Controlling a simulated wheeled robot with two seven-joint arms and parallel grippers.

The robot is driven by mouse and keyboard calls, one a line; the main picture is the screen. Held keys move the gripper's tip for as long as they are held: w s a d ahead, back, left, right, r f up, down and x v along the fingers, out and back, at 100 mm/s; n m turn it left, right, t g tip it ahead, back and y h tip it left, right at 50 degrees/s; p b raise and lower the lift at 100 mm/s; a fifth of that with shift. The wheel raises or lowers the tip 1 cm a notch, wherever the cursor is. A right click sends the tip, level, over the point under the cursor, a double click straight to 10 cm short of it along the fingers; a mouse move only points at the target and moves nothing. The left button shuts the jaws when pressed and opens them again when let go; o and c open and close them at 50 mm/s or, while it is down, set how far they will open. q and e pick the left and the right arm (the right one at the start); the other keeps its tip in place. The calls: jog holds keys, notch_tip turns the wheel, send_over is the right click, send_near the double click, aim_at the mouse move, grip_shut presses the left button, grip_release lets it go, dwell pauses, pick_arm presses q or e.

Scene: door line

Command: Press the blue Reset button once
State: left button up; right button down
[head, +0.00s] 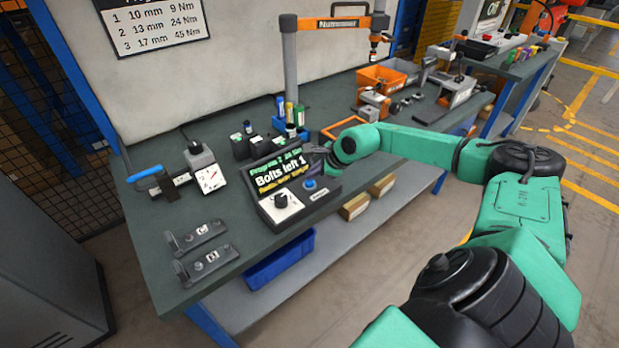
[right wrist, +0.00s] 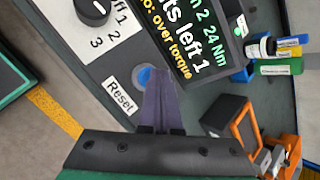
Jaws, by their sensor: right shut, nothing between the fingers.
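The blue Reset button (head: 310,184) is on the right of the control box's front panel, beside the black knob (head: 281,200). In the right wrist view the button (right wrist: 144,74) is partly hidden behind my fingertips, above the word Reset. My right gripper (head: 318,152) is shut and empty, close to the button; in the wrist view its fingers (right wrist: 157,76) overlap the button's right side. I cannot tell whether they touch it. The screen (head: 279,174) reads Program 2, 24 Nm, Bolts left 1, with a yellow line about over torque. My left gripper is not in view.
The control box stands at the bench's (head: 215,285) front edge. Behind it are dark blocks (head: 245,144) and a blue holder with coloured bottles (head: 290,122). An orange-edged frame (head: 343,127) lies near my right wrist. Two dark brackets (head: 205,264) lie at the left.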

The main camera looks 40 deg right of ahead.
aim_at(312, 182)
jog(key=shift+f+b, duration=0.4)
jog(key=shift+f, duration=0.05)
dwell(0.5)
jog(key=shift+r+p, duration=0.55)
jog(key=shift+r, duration=0.4)
jog(key=shift+r+p, duration=1.5)
jog(key=shift+r, duration=1.1)
jog(key=shift+f, duration=0.1)
